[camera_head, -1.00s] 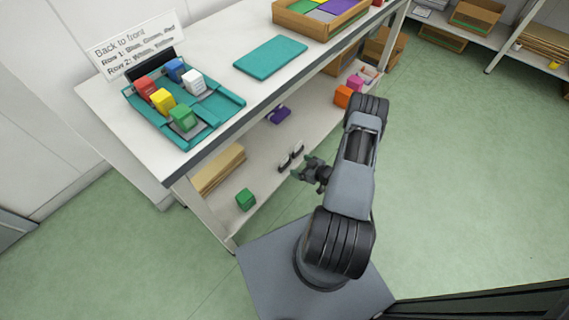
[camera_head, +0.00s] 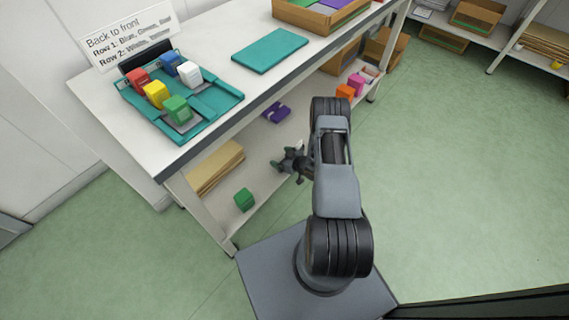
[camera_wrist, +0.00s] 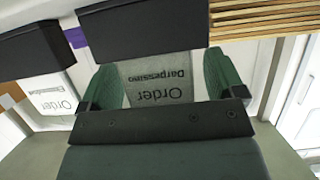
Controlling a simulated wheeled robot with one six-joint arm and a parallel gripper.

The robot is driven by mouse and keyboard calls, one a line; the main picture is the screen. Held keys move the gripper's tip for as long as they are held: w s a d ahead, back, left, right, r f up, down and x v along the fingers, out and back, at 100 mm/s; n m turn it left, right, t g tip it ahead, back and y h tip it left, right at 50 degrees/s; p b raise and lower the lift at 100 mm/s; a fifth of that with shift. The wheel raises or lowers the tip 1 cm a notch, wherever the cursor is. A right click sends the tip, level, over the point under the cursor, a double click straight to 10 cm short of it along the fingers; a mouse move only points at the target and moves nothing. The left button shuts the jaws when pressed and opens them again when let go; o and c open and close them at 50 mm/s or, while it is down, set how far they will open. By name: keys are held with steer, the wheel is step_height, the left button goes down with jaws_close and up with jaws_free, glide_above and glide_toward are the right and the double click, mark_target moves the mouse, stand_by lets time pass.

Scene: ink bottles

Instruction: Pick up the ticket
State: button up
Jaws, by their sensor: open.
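A pale ticket (camera_wrist: 158,88) with upside-down print reading "Order" and a second word lies between the two green fingers of my gripper (camera_wrist: 162,76) in the wrist view. The fingers are apart, one on each side of it, and I cannot tell whether they touch it. A black block (camera_wrist: 145,30) stands at the ticket's far end. A second, white ticket (camera_wrist: 52,94) also marked "Order" hangs to the left, below another black block (camera_wrist: 33,55). In the head view my gripper (camera_head: 288,163) is over the lower shelf and hides the nearer ticket.
The lower shelf (camera_head: 262,150) holds a stack of boards (camera_head: 215,167), a green bottle (camera_head: 244,200) and a purple item (camera_head: 276,113). The white tabletop (camera_head: 205,70) above carries a teal tray (camera_head: 205,116) of coloured bottles and a sign (camera_head: 128,36). Green floor is free to the right.

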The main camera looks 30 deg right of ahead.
steer(key=shift+w, duration=0.1)
steer(key=c, duration=1)
